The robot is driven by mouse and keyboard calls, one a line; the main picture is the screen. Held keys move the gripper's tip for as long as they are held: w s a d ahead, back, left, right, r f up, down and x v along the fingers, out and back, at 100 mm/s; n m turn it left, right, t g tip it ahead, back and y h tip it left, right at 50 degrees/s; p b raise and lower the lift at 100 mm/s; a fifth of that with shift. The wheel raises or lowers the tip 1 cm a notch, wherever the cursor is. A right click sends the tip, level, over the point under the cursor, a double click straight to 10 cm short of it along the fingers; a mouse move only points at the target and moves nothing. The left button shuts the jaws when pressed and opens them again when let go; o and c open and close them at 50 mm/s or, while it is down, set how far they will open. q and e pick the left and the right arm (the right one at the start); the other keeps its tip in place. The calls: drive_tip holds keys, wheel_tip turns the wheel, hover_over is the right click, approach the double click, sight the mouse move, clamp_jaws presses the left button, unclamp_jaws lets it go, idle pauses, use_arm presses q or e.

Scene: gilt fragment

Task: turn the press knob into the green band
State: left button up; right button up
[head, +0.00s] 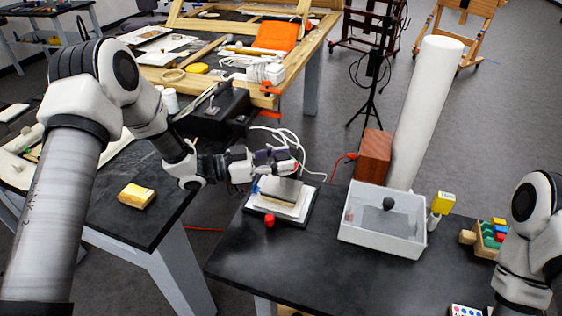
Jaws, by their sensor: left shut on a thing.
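The press (303,214) is on the front table, with a dark base, a pale stack and a grey block (282,189) on top. My left gripper (291,166) reaches in from the left above the block. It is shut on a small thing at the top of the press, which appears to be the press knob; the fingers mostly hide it. I cannot make out a green band. A small red piece (269,220) sits at the front of the press. My right gripper is out of view; only part of that arm shows at the right edge.
A white tray (350,240) with a grey sheet and a dark knob-like piece stands right of the press. Behind it are a brown box (374,156) and a tall white roll (428,105). The front table's left front is clear.

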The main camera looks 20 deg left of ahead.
sight(282, 156)
use_arm(q)
drive_tip(key=m+g, duration=0.1)
drive_tip(key=g, duration=0.1)
drive_tip(key=m+g+h+b, duration=0.1)
drive_tip(key=m+g, duration=0.1)
drive_tip(key=m+g+h+b, duration=0.1)
drive_tip(key=g, duration=0.1)
drive_tip(key=shift+w+f+m+g, duration=0.1)
drive_tip(key=shift+f+m+g, duration=0.2)
drive_tip(key=shift+m, duration=0.1)
drive_tip(key=m+g+b, duration=0.2)
drive_tip(key=g, duration=0.1)
drive_tip(key=shift+g+h, duration=0.3)
drive_tip(key=shift+g, duration=0.1)
drive_tip(key=shift+r+m+g+b, duration=0.2)
drive_tip(key=shift+m+g+b, duration=0.8)
drive_tip(key=shift+g, duration=0.6)
drive_tip(key=o, duration=1.2)
drive_tip(key=shift+c, duration=0.2)
drive_tip(key=shift+d, duration=0.15)
wheel_tip(282, 156, up, 10)
drive_tip(key=shift+r, duration=0.1)
